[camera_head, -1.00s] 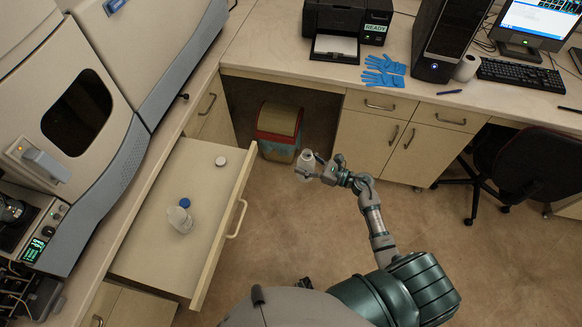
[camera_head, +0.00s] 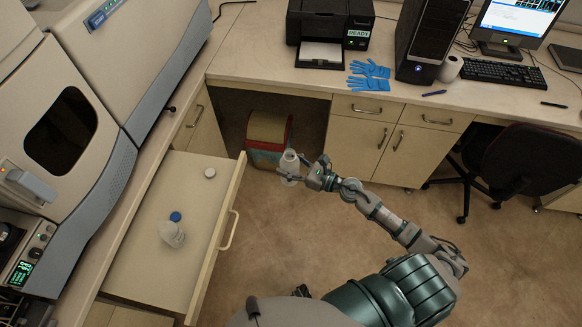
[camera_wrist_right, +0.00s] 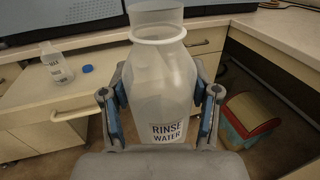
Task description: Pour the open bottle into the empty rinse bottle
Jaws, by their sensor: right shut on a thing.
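My right gripper (camera_head: 293,172) is shut around the body of a translucent bottle labelled "RINSE WATER" (camera_wrist_right: 160,95). It holds it upright over the floor, to the right of the open drawer (camera_head: 150,285). The held bottle also shows in the head view (camera_head: 288,160); its neck is uncapped, and its fill cannot be told. A second clear bottle (camera_head: 172,235) stands in the drawer, also in the right wrist view (camera_wrist_right: 57,66), where its neck looks open. A blue cap (camera_wrist_right: 88,69) lies beside it. A white cap (camera_head: 209,173) lies farther back. My left gripper is out of view.
The drawer front with its handle (camera_head: 230,230) juts out between the held bottle and the standing bottle. A bin (camera_head: 268,135) stands under the back counter. The grey instrument (camera_head: 65,130) is on the left. Blue gloves (camera_head: 370,76) lie on the counter.

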